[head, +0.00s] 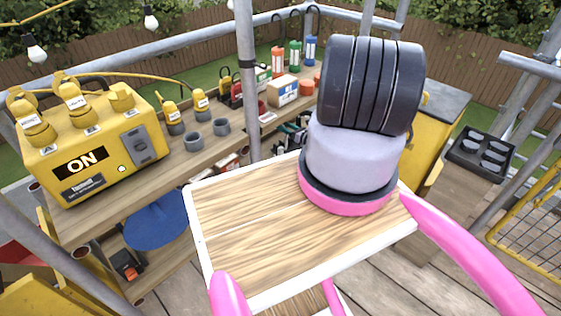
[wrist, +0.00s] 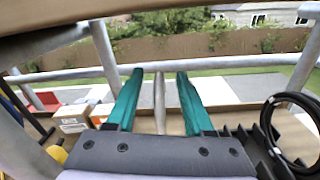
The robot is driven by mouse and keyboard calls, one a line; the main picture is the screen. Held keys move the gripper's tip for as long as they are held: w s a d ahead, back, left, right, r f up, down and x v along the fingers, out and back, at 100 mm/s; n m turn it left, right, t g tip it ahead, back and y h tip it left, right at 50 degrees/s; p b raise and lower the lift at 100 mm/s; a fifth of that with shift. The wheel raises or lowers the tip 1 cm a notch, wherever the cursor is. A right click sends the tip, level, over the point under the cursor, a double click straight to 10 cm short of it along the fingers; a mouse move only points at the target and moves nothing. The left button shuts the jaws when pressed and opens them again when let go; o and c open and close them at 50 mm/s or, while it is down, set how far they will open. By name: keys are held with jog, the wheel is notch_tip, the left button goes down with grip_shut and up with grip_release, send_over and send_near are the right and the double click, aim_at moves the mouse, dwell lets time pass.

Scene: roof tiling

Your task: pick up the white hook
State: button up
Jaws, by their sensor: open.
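I cannot make out a white hook for certain in either view. In the wrist view my gripper (wrist: 160,73) shows as two teal fingers, apart and open. A pale upright bar shows between the fingers, in line with the gap. In the head view my thick grey and black arm hides part of the bench, and the gripper's fingers do not show.
A yellow box (head: 95,150) reading "ON" stands on the wooden bench at left. A scaffold pole (head: 247,85) rises before the bench. A black tray (head: 480,154) lies right.

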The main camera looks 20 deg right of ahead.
jog(key=shift+w, duration=0.15)
jog(key=shift+a, duration=0.1)
grip_shut()
dwell(1.3)
